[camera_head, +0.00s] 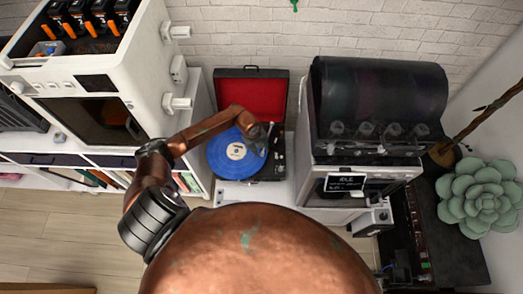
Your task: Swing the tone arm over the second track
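A suitcase record player (263,169) with a red-lined open lid stands between two large machines. A blue record (231,157) with a pale label lies on it, partly hidden by my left arm. The tone arm (269,141) seems to be the thin part at the right of the record, close to my gripper; its exact position over the tracks is too small to tell. My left gripper (259,134) is over the right side of the record, by the tone arm. Its fingers are too small to read, and I cannot tell whether it touches the tone arm. My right gripper does not show.
A white 3D printer (99,62) stands on the left above shelves of books. A dark-hooded machine (380,95) with a small display (345,182) stands close on the right. A large succulent (482,194) is at the far right. The raised lid (251,97) stands behind the record.

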